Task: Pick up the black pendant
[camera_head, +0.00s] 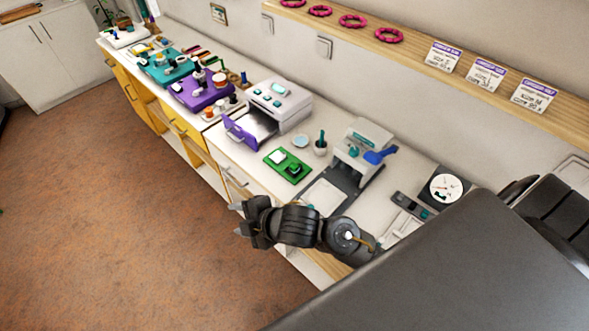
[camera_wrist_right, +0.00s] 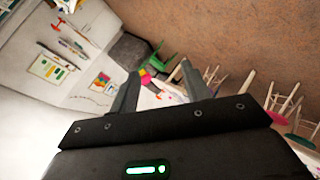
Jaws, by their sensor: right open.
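I cannot make out the black pendant for certain in either view. A small dark item (camera_head: 293,169) lies on the green board (camera_head: 270,158) beside a white piece, but it is too small to name. My right gripper (camera_head: 238,219) is open and empty, out past the counter's front edge over the brown floor, left of and below the green board. In the right wrist view its two fingers (camera_wrist_right: 161,76) stand apart with nothing held between them; the room and floor show beyond. My left gripper is not in view.
The white counter (camera_head: 228,143) carries a printer-like machine with an open purple drawer (camera_head: 240,133), a grey press with a blue handle (camera_head: 362,150), a round dial (camera_head: 446,187), and purple and teal boards farther back. A wooden shelf (camera_head: 410,53) holds pink rings and cards.

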